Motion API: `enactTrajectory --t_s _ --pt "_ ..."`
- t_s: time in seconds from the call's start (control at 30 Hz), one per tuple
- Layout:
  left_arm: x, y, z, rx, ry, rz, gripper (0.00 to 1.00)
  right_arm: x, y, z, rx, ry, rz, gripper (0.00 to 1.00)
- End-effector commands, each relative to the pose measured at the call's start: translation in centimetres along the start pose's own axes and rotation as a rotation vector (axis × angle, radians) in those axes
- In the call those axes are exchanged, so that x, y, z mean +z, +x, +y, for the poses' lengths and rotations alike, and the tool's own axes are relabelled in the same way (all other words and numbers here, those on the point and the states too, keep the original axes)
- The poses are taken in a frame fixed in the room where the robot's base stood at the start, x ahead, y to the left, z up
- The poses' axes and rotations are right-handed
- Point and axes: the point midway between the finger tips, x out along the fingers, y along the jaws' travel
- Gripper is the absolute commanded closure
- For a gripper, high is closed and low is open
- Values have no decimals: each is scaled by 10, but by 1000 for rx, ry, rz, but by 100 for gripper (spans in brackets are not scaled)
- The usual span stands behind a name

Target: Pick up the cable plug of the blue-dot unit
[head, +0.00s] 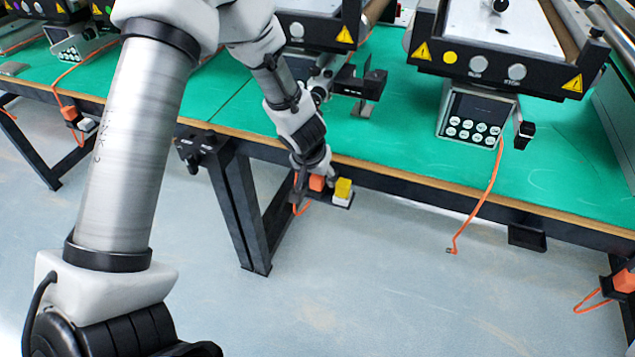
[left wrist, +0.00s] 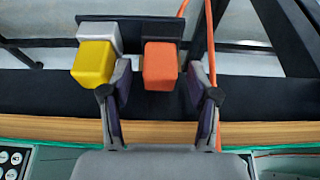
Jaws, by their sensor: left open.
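An orange cable plug (head: 317,183) sits at a dark holder (head: 343,199) on the table's front edge, below the middle unit. It also shows in the left wrist view (left wrist: 160,66), with an orange cable (left wrist: 210,40) beside it. My left gripper (head: 316,178) points down over this plug. In the left wrist view its open fingers (left wrist: 160,100) stand on either side of the plug, with a gap at the right finger. The middle unit (head: 325,30) is partly behind my arm, and no blue dot shows on it. My right gripper is in neither view.
A yellow block (head: 343,187) on a white base is close beside the plug, near one finger. The yellow-dot unit (head: 490,70) has a loose orange cable (head: 480,210) hanging over the edge. Other orange plugs hang at far left (head: 69,112) and far right (head: 625,281).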

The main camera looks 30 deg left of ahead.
Motion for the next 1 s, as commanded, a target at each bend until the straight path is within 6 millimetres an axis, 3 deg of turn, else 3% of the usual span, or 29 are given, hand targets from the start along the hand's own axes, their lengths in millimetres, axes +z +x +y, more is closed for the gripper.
enactTrajectory --t_s 0.1,0.27,0.67,1.0 --pt "0 -1 0 0 0 0 43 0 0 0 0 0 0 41" --pt "0 -1 0 0 1 -1 100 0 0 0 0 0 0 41" --pt "-1 -2 0 0 2 -1 100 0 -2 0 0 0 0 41" --pt "-19 -23 4 2 4 0 100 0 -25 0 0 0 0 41"
